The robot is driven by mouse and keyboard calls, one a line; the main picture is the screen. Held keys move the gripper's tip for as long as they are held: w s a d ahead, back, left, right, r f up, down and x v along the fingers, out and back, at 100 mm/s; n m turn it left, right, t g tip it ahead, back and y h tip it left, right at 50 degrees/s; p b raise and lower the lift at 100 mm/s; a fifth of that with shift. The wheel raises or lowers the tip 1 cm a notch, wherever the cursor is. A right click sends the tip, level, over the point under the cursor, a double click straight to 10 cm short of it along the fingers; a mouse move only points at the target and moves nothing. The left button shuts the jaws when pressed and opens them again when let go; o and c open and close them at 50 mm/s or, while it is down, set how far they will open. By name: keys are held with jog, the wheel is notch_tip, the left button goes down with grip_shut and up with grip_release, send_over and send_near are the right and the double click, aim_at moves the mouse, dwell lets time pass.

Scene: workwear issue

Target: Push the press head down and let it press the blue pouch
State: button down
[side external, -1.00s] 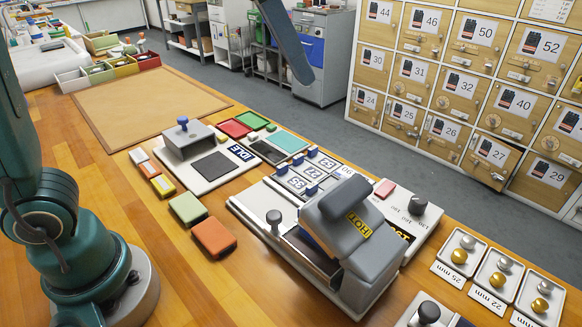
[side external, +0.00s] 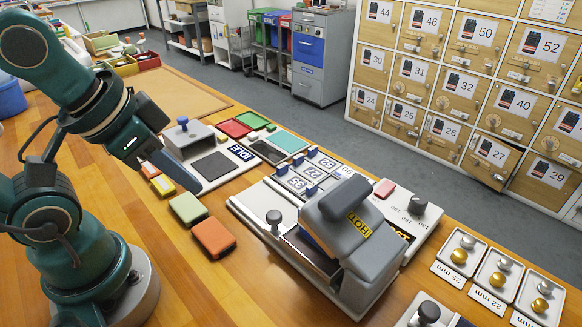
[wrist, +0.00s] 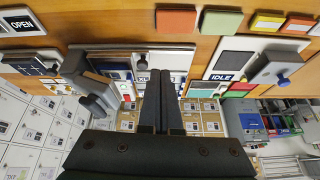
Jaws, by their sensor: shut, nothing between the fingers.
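The press head (side external: 350,215) is a grey block with a yellow HOT label. It is tilted up on the heat press, above the lower plate. A blue edge (side external: 314,238) shows beneath the head; it may be the blue pouch, but the head hides most of it. My gripper (side external: 194,184) is shut and empty, pointing down and right above the bench, near the IDLE station and left of the press. In the wrist view my gripper (wrist: 155,74) points between the press head (wrist: 88,82) and the IDLE station (wrist: 232,60), apart from both.
The IDLE station has an upright blue knob (side external: 183,121). Green (side external: 188,208) and orange (side external: 214,236) blocks lie on the bench below my gripper. Numbered plates (side external: 309,172) with blue clips stand behind the press. A dial (side external: 418,204) and red button (side external: 385,188) are at its right.

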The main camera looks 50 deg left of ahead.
jog(key=w+d+r+m+g+h, duration=0.2)
jog(key=w+d+r+m, duration=0.2)
jog(key=r+m, duration=0.35)
jog(key=w+d+r+m+g+h, duration=0.2)
jog(key=w+d+r+m+h, duration=0.15)
jog(key=r+m, duration=0.45)
jog(key=m+g, duration=0.1)
jog(key=m, duration=0.1)
send_over(327, 201)
jog(key=a, duration=0.2)
jog(key=shift+n+y, duration=0.25)
jog(key=f, duration=1.2)
jog(key=shift+a, duration=0.2)
jog(key=f, duration=0.3)
jog(key=shift+w+a, duration=0.1)
jog(key=shift+a, duration=0.3)
jog(key=shift+a+f, duration=0.25)
jog(key=shift+f, duration=0.35)
